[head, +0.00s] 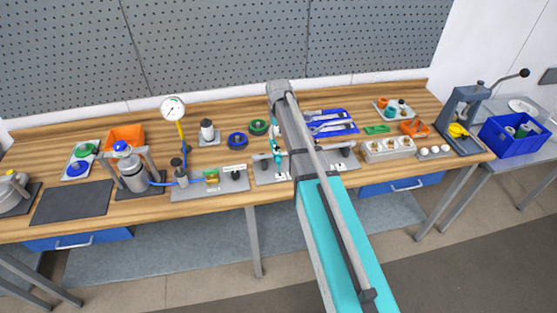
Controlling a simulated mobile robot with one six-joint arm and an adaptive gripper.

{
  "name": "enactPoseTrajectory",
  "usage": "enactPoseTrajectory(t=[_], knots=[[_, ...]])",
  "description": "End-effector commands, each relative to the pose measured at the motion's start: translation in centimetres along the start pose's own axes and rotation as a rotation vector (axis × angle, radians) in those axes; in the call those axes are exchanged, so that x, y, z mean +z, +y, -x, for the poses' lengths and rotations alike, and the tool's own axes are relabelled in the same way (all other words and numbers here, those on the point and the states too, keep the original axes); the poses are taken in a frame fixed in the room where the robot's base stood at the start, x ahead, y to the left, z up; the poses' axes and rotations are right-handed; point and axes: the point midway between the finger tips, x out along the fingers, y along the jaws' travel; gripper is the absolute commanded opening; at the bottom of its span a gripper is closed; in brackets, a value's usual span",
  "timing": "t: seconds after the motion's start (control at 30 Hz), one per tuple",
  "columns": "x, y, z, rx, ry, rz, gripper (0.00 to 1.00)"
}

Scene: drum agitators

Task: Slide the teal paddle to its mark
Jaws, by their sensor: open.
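A grey plate (265,171) with small white labels lies near the front edge of the bench, and my arm covers its middle. A slim teal-and-dark shape just left of my arm looks like my wrist, with my gripper (279,163) low over this plate. The jaws are open, with nothing seen between them. I cannot pick out the teal paddle or its mark apart from my teal wrist parts. They are too small, or hidden behind my arm. A dark knob shows on the plate's right part (345,151).
Left of the plate stands another grey plate (207,190) with a brass fitting. To the right are a blue tray (345,127) and a pale block with several cups (388,151). The back wall is pegboard.

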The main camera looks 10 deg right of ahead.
Motion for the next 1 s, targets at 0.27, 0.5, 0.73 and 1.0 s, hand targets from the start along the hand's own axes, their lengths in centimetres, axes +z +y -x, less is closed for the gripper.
enactPoseTrajectory(t=[0.27,0.5,0.73,1.0], knots=[[0.0,0.0,-1.6,0.000,0.000,0.000,0.60],[0.0,0.0,-3.4,0.000,0.000,0.000,0.60],[0.0,0.0,-5.1,0.000,0.000,0.000,0.60],[0.0,0.0,-7.2,0.000,0.000,0.000,0.60]])
